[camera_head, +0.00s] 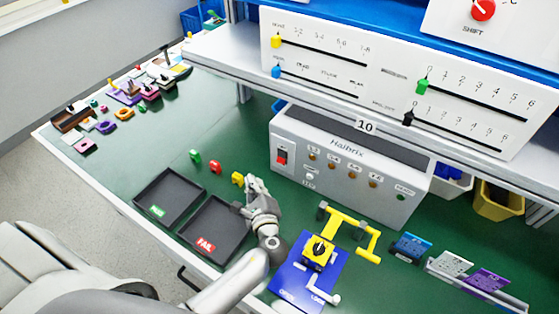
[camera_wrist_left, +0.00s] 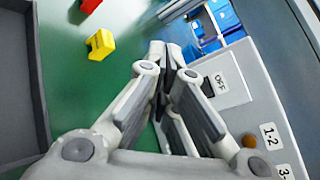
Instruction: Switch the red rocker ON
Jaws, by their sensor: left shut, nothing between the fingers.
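The red rocker (camera_head: 282,157) sits in a white plate on the left of the front of the grey Halbrix box (camera_head: 345,165). My left gripper (camera_head: 252,181) is shut and empty, in front of the box and to the lower left of the rocker, apart from it in the head view. In the left wrist view the closed fingers (camera_wrist_left: 172,55) point toward the left edge of the box front. An OFF label (camera_wrist_left: 220,82) shows beside them on the box. My right gripper is not in view.
Two black trays stand left of the gripper, one (camera_head: 170,195) with a green label and one (camera_head: 214,228) marked FAIL. A yellow block (camera_head: 238,178) is close by the gripper. A blue board (camera_head: 308,279) with a yellow fixture lies right. A shelf (camera_head: 230,60) overhangs the box.

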